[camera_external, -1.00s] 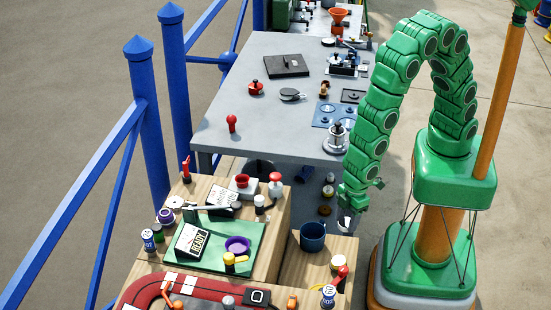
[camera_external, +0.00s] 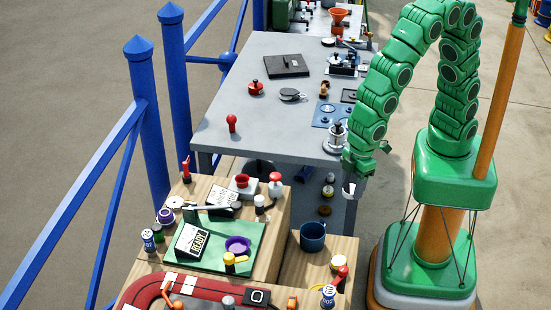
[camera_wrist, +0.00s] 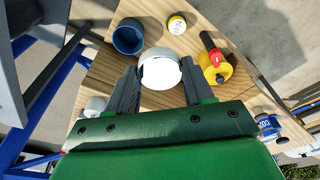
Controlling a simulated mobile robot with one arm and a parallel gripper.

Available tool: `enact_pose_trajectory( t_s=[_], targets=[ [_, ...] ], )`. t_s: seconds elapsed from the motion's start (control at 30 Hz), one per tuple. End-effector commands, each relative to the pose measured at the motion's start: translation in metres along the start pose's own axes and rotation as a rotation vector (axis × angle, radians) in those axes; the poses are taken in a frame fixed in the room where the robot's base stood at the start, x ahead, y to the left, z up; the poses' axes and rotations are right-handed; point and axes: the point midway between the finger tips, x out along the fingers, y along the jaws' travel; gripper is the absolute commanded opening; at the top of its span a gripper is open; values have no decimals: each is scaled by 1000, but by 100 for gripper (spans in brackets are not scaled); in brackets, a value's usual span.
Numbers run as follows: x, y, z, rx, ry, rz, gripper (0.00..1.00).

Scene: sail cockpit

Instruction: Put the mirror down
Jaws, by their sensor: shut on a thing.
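The mirror (camera_wrist: 161,73), a round, pale, shiny piece, sits between the two dark fingers of my gripper (camera_wrist: 160,92) in the wrist view. My gripper is shut on it. In the outside view my gripper (camera_external: 353,181) hangs at the right, with the small silver-white mirror (camera_external: 349,190) at its tip. The mirror is held in the air, above and behind the low wooden step (camera_external: 300,266). The fingers hide part of its sides.
A blue mug (camera_external: 312,236), a yellow-lidded jar (camera_external: 337,262) and a red-handled item (camera_external: 340,277) stand on the low step. A yellow pot with a red part (camera_wrist: 216,66) shows at right in the wrist view. The grey table (camera_external: 265,105) lies beyond.

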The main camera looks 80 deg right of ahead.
Motion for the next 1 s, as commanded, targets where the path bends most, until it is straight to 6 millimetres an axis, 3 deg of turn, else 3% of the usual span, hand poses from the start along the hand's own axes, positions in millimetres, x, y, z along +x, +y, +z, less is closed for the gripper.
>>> enact_pose_trajectory(
  t_s=[0.1, 0.5, 0.77, 1.0],
  targets=[
    [-33, 0, -6, 0, 7, 0, 21],
    [-115, 0, -18, 1, 4, -1, 21],
    [-108, 39, -33, 63, -2, 9, 21],
    [-107, 90, -48, 142, -4, 20, 21]
  ],
)
